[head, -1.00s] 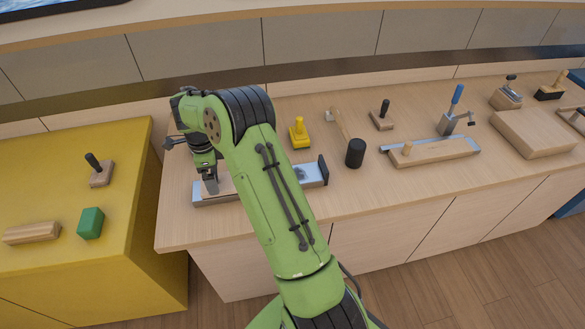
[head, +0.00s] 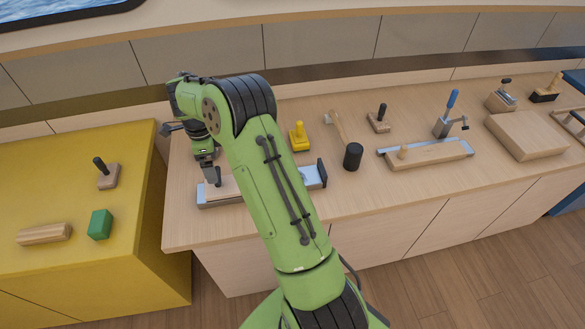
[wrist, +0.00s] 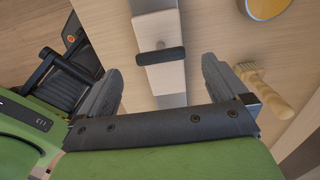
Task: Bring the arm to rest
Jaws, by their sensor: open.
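My gripper (head: 208,174) is above the left end of the wooden workbench (head: 270,222) in the head view, over a metal-framed tray with a wooden strip (head: 232,197). In the wrist view the two dark fingers of my gripper (wrist: 160,75) are spread apart and nothing is clamped between them. A dark bar-shaped handle (wrist: 161,55) shows between the fingers over the pale strip and metal. A dark upright piece (head: 217,177) stands by the fingertips in the head view. My green arm covers part of the tray.
A yellow bench (head: 60,270) at left holds a green block (head: 100,224), a wooden bar (head: 44,233) and a black-handled block (head: 106,174).

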